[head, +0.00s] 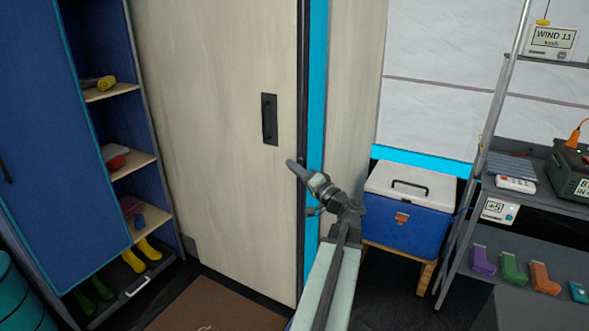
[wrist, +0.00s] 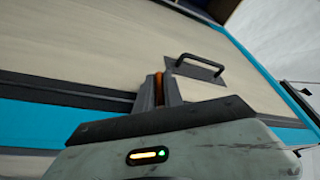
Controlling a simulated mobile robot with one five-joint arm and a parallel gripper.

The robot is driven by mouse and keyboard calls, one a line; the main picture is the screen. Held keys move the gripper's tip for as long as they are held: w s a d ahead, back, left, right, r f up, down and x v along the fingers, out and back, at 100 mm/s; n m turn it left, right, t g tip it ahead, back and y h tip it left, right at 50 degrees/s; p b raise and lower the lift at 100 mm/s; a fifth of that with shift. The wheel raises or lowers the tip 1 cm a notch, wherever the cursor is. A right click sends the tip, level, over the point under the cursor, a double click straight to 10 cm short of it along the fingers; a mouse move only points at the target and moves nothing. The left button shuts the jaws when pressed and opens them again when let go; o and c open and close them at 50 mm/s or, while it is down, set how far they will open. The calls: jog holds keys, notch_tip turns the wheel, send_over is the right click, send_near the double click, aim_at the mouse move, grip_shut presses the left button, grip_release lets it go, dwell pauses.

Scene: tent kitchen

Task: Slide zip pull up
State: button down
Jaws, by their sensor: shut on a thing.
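The cream tent door panel (head: 215,120) has a dark zip track (head: 303,80) running up its right edge, beside a blue strip. In the wrist view the track is a dark band (wrist: 60,90). My gripper (head: 296,166) is at the track, a little below the height of the black door handle. In the wrist view my gripper (wrist: 160,90) is shut on a small orange-brown piece, which looks like the zip pull (wrist: 158,84). Most of the pull is hidden between the fingers. In the head view the gripper covers it.
The black handle (head: 269,119) is left of the track and also shows in the wrist view (wrist: 200,62). A blue cooler (head: 405,220) stands right of my arm. An open cabinet (head: 65,150) with shelves and boots is at left. A shelf rack stands at right.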

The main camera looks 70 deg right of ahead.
aim_at(295, 39)
notch_tip(295, 39, up, 39)
jog(key=p, duration=3.7)
jog(key=shift+f+p, duration=0.2)
jog(key=shift+p, duration=0.15)
jog(key=shift+r, duration=0.15)
jog(key=shift+d, duration=0.15)
jog(key=c, duration=1.5)
grip_release()
jog(key=shift+c, duration=0.2)
jog(key=shift+o, duration=0.3)
jog(key=shift+s, duration=0.1)
